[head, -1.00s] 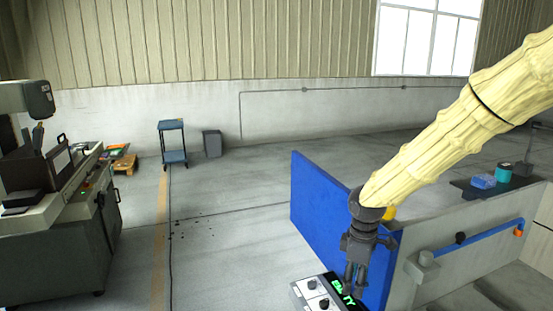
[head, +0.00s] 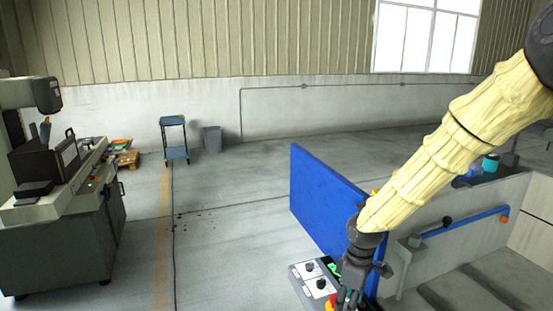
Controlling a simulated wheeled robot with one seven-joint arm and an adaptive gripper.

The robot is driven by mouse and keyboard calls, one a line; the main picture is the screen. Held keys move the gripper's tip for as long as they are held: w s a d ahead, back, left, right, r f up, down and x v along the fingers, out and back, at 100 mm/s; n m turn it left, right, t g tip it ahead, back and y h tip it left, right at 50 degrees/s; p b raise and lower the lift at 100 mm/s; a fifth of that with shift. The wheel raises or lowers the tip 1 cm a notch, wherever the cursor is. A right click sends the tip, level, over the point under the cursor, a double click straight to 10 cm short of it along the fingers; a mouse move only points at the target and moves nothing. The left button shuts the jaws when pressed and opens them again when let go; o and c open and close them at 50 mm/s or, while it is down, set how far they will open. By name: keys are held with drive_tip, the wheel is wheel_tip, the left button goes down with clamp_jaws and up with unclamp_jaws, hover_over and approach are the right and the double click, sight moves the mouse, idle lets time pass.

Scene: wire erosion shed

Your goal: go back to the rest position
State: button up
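My gripper (head: 350,297) hangs at the end of my cream-sleeved arm at the lower middle right in the head view. It points down over a control panel (head: 305,270) with black knobs, a green display and a red-and-yellow button (head: 331,304). The gripper hides part of the display and of the panel's right side. Its fingertips are small and close to the bottom edge, and I cannot tell whether they touch the panel or how far apart they are.
A blue upright panel (head: 325,205) stands behind the gripper. A grey-walled tank (head: 465,220) with a blue pipe (head: 465,222) is at the right. A machine (head: 60,230) stands at the left. A blue trolley (head: 174,138) and grey bin (head: 212,139) are far back.

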drive_tip(key=s+a+f+m+y, duration=0.1)
drive_tip(key=s+f+m, duration=0.2)
drive_tip(key=s+f, duration=0.55)
drive_tip(key=s+a+f+m, duration=0.1)
drive_tip(key=s+f+m, duration=0.35)
drive_tip(key=f, duration=0.75)
drive_tip(key=s+d+f+m+h, duration=0.1)
drive_tip(key=s+d+f+m, duration=0.1)
drive_tip(key=s+f, duration=0.35)
drive_tip(key=s+d+f+m, duration=0.1)
drive_tip(key=s+d+f, duration=0.1)
drive_tip(key=s, duration=0.7)
drive_tip(key=s+d+f+m+h, duration=0.1)
drive_tip(key=s+d+f+m, duration=0.15)
drive_tip(key=s, duration=0.45)
wheel_tip(320, 180, down, 10)
drive_tip(key=b, duration=1)
drive_tip(key=shift+a+f+n, duration=0.2)
drive_tip(key=shift+a+n, duration=0.15)
drive_tip(key=shift+n, duration=0.05)
drive_tip(key=shift+c, duration=0.4)
